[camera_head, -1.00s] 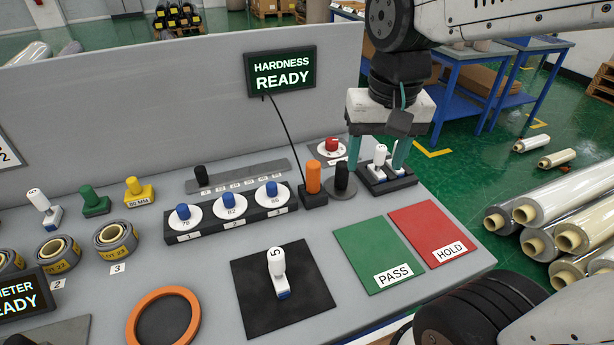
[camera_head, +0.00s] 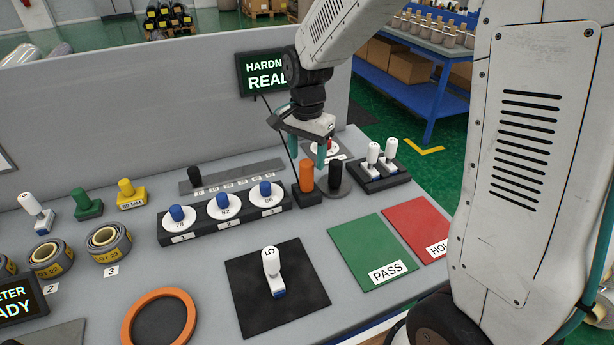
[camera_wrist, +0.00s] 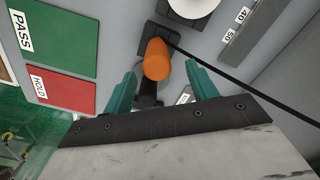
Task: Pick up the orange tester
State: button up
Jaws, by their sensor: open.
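The orange tester (camera_head: 306,176) is an upright orange cylinder on a small black base, beside the blue-knobbed block in the head view. In the wrist view the orange tester (camera_wrist: 157,60) stands just beyond the fingertips, roughly centred between them. My gripper (camera_head: 308,158) hangs over the tester's top in the head view. Its two teal fingers are apart and empty, and they show at either side in the wrist view (camera_wrist: 162,80). A black cable runs past the tester.
A rack with white-handled pieces (camera_head: 383,172) is further right. The block with blue knobs (camera_head: 222,220) is to the left. The green PASS mat (camera_head: 372,245) is clear.

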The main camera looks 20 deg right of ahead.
aim_at(307, 180)
jog(key=f, duration=0.5)
jog(key=shift+s+a, duration=0.2)
jog(key=shift+s, duration=0.1)
grip_shut()
jog(key=shift+r, duration=0.15)
